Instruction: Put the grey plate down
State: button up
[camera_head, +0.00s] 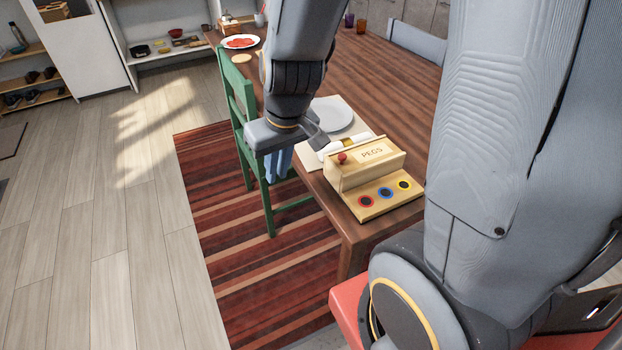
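The grey plate (334,114) is a round, pale disc. It appears to lie flat on a cream placemat (312,158) near the left edge of the wooden table. My gripper (279,172) points down in front of the green chair, left of the plate and apart from it in the picture. Its bluish fingers are small and partly covered by the gripper body, so I cannot tell how far apart they are. I see nothing held between them. My arm hides part of the table just left of the plate.
A green chair (238,100) stands at the table's left side. A white plate with red food (239,41) sits at the far end. The table's middle (385,85) is clear.

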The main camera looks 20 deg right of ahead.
jog(key=s+d+r+m+g+h, duration=0.1)
jog(key=s+d, duration=0.3)
jog(key=s, duration=0.4)
jog(key=shift+r+m+g, duration=0.5)
jog(key=shift+r+g, duration=0.05)
jog(key=shift+g, duration=0.35)
jog(key=shift+s+a+r, duration=0.1)
jog(key=shift+a, duration=0.05)
